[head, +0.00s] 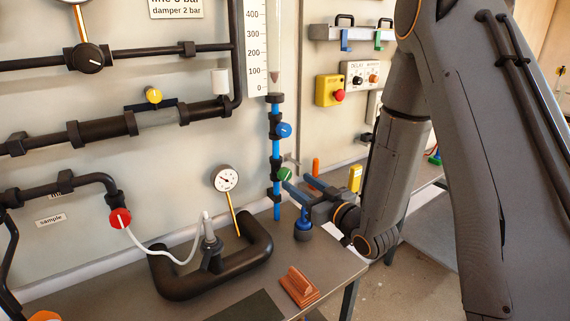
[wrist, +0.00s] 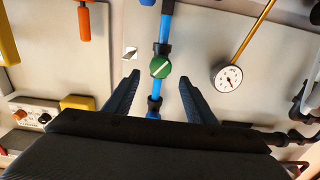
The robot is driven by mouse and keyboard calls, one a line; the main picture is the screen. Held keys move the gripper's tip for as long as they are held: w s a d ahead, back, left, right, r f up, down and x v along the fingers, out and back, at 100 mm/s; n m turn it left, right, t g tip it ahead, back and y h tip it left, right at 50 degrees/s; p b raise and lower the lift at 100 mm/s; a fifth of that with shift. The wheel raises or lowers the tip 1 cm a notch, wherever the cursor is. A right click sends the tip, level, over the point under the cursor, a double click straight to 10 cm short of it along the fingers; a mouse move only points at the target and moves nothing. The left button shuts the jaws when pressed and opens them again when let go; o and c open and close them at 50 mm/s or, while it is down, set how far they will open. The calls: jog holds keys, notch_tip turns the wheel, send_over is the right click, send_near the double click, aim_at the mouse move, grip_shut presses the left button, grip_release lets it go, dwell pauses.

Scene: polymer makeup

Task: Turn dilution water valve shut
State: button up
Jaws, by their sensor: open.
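A blue vertical pipe (head: 276,208) with black fittings runs down the wall panel. A round green valve knob (head: 285,174) sits low on it, and a blue knob (head: 284,130) sits higher up. No label shows which is the dilution water valve. In the wrist view the green knob (wrist: 161,67) carries a white line running diagonally across the pipe. My gripper (head: 296,182) is open and empty, its fingers pointing at the green knob.
A pressure gauge (head: 226,178) on a yellow stem stands left of the pipe. Below are a black curved tube (head: 205,278) and an orange-brown block (head: 299,286) on the bench.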

aim_at(287, 175)
jog(key=shift+a, duration=0.1)
jog(key=p+x, duration=0.3)
jog(key=x, duration=0.4)
jog(key=shift+w+a+f, duration=0.1)
jog(key=shift+w+a, duration=0.1)
jog(key=shift+w, duration=0.1)
jog(key=c, duration=1)
jog(key=shift+m+b, duration=0.55)
jog(key=shift+m, duration=0.95)
